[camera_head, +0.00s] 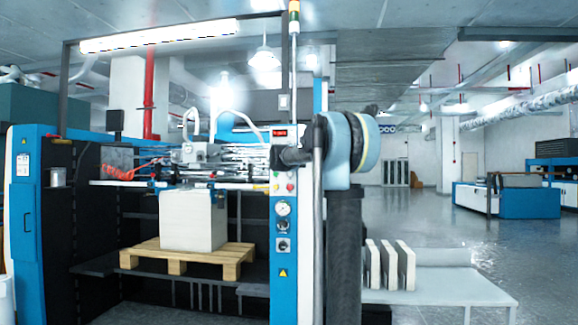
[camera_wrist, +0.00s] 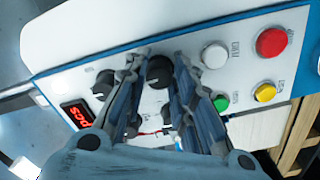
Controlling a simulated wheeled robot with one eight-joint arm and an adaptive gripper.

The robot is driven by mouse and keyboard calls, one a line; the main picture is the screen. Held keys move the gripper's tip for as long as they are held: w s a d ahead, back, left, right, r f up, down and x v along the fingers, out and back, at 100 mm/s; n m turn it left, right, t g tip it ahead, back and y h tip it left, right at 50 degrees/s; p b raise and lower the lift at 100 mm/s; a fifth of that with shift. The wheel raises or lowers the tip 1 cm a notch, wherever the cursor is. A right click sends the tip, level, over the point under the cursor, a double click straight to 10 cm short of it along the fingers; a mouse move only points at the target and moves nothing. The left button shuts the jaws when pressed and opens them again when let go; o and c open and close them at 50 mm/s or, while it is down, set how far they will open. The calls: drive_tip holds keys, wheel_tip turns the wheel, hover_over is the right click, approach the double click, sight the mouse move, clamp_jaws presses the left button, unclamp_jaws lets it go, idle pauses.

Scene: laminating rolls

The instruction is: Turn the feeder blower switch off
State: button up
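In the wrist view a white control panel (camera_wrist: 215,35) fills much of the picture. My gripper (camera_wrist: 158,62) is open at the panel, with one finger on either side of a black rotary knob (camera_wrist: 160,72). I cannot tell whether the fingers touch it. Another black knob (camera_wrist: 103,84) sits to the left, partly behind the left finger. The labels are too small to read, so which knob is the feeder blower switch is not clear. In the head view my gripper (camera_head: 290,157) is at the panel on the blue column (camera_head: 283,302) and hides part of it.
A red-digit display (camera_wrist: 77,115), a white button (camera_wrist: 214,55), a red button (camera_wrist: 271,42), a green button (camera_wrist: 221,103) and a yellow button (camera_wrist: 264,92) are close by. A pallet (camera_head: 187,255) bears a white stack (camera_head: 193,222) left of the column. Open floor lies right.

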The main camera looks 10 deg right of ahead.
drive_tip(key=o, duration=0.4)
drive_tip(key=shift+a, duration=0.15)
drive_tip(key=v, duration=1.1)
drive_tip(key=shift+s+a, duration=0.1)
drive_tip(key=shift+s, duration=0.25)
